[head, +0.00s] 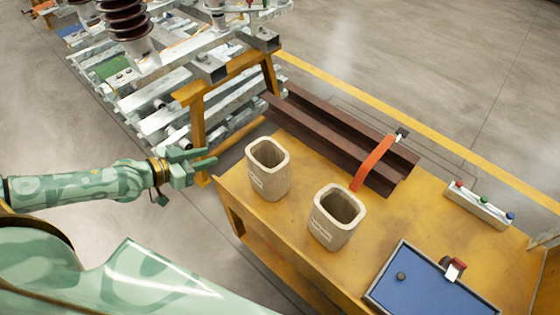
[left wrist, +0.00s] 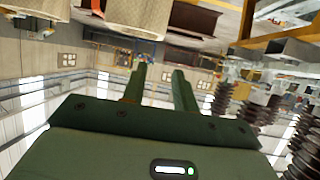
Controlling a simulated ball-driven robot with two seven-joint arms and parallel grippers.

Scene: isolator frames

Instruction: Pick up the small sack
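Two beige, open-topped sacks stand upright on the yellow table (head: 300,160) in the head view. One sack (head: 268,180) is at the left edge and the other sack (head: 332,226) is nearer and to the right. I cannot tell for certain which is the smaller. My left gripper (head: 209,157) is left of the left sack, apart from it, with its fingers parted and nothing between them. Its fingers also show in the left wrist view (left wrist: 160,74), with a beige sack (left wrist: 140,14) at the top edge. My right gripper is not in view.
Brown steel beams (head: 335,135) with an orange strap (head: 373,162) lie behind the sacks. A blue tray (head: 425,285) is at the front right, and a box with coloured buttons (head: 478,206) is at the right. A rack of metal parts (head: 200,100) stands beyond the table.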

